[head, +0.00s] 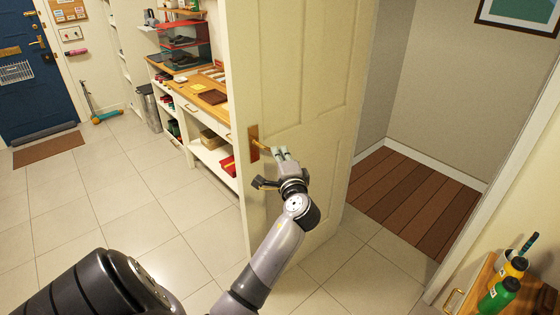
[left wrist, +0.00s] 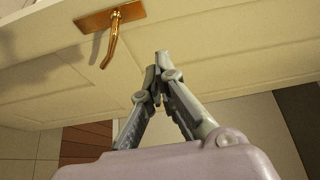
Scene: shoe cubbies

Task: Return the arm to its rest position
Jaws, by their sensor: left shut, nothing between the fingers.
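My left arm reaches up from the bottom of the head view. Its gripper (head: 280,153) is at the cream door (head: 300,85), close beside the brass handle (head: 254,143). In the left wrist view the gripper's fingertips (left wrist: 158,62) meet and hold nothing. There the brass lever (left wrist: 110,38) lies up and to the left, apart from the fingers. The door stands ajar, with a wooden floor showing beyond its right edge. My right gripper is not in view.
A shelf unit with a wooden counter (head: 213,97) and shoes stands left of the door. Tiled floor (head: 90,195) is clear at left. A blue door (head: 30,85) is far left.

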